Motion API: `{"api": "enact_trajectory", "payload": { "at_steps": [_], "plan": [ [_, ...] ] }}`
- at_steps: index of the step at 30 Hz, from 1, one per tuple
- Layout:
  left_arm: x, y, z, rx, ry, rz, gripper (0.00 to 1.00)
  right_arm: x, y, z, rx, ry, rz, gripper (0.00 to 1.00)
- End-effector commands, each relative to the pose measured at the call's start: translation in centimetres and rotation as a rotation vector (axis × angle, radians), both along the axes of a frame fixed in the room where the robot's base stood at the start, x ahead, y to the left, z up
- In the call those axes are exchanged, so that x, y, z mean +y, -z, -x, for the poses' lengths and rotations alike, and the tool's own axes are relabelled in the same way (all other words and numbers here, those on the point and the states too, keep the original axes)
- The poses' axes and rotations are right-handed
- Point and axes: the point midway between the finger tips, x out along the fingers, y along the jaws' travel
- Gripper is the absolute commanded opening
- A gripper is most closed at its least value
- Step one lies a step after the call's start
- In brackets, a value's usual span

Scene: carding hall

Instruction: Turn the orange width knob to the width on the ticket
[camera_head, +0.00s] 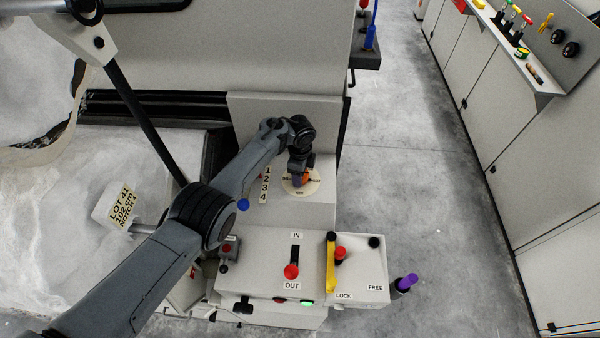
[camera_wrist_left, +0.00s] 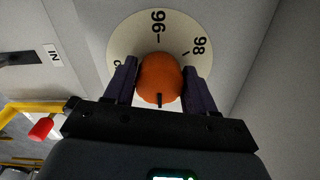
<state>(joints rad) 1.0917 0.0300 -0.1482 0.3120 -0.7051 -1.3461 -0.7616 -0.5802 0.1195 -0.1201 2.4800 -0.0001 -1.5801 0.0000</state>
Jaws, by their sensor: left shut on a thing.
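The orange width knob (camera_wrist_left: 160,80) sits on a pale round dial (camera_wrist_left: 122,42) that shows 96 and 98; other figures are hidden or cut off. A short dark mark shows on the knob's side nearest the wrist camera; I cannot tell which width it marks. My left gripper (camera_wrist_left: 158,68) is shut on the knob, one finger on each side. In the head view, the gripper (camera_head: 300,172) covers most of the knob (camera_head: 306,178) over the dial (camera_head: 312,187). The ticket (camera_head: 124,205) at left reads LOT 41, 102 cm, NOTCH 4. My right gripper is not in view.
A 1 to 4 scale strip (camera_head: 265,184) stands just left of the dial. In front are a red IN/OUT lever (camera_head: 291,271), a yellow lever (camera_head: 331,265) by LOCK and FREE, and a lit green button (camera_head: 307,302). Open floor (camera_head: 410,150) lies to the right.

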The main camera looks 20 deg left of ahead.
Motion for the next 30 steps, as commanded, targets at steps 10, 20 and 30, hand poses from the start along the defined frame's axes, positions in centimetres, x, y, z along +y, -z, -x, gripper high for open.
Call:
{"api": "enact_trajectory", "payload": {
  "at_steps": [10,20,30],
  "plan": [
    [0.0,0.0,0.0,0.0,-0.001,0.0,0.78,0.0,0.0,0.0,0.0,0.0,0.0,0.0],
    [0.0,-0.8,0.0,0.0,-0.001,0.001,0.78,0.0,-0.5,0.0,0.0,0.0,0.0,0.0],
    [0.0,-6.3,-0.1,-0.004,-0.001,0.001,0.78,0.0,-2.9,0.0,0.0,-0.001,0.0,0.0]
  ]
}}
